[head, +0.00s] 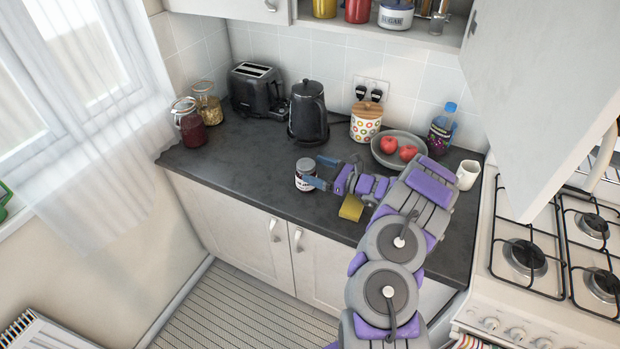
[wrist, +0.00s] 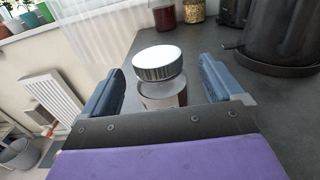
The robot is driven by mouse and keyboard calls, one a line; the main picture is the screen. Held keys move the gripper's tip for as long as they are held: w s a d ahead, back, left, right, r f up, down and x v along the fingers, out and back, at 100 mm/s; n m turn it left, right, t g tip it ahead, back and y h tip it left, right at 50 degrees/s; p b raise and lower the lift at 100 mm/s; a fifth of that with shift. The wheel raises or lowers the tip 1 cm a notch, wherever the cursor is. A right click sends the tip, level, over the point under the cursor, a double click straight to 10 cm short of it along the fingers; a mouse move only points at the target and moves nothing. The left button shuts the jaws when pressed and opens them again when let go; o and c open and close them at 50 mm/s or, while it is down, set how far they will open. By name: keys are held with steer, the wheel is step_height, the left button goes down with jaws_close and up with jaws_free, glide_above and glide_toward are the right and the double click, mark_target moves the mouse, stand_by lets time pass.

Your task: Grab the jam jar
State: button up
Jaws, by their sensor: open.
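The jam jar (head: 305,174) stands upright on the dark counter (head: 240,180), near its front edge, with a metal lid and a pale label. In the wrist view the jar (wrist: 160,68) shows its ribbed silver lid, and its lower part is partly hidden by my gripper's body. My gripper (head: 318,172) is open at the jar, reaching in from the right. In the wrist view its two blue fingers (wrist: 160,88) stand on either side of the jar, with gaps visible on both sides. I cannot tell how deep the jar sits between the fingertips.
A yellow sponge (head: 351,208) lies near the front edge. A black kettle (head: 308,112), a toaster (head: 258,90) and a patterned canister (head: 366,122) stand behind the jar. A fruit bowl (head: 384,157) and a white mug (head: 467,174) are to the right. Counter left of the jar is clear.

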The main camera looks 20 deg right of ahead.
mark_target(307, 164)
steer(key=x, duration=0.4)
steer(key=shift+a, duration=0.35)
steer(key=shift+d, duration=0.3)
steer(key=shift+c, duration=0.2)
steer(key=shift+d, duration=0.1)
steer(key=c, duration=0.3)
steer(key=shift+a, duration=0.25)
steer(key=c, duration=0.6)
steer(key=shift+d, duration=0.1)
jaws_close()
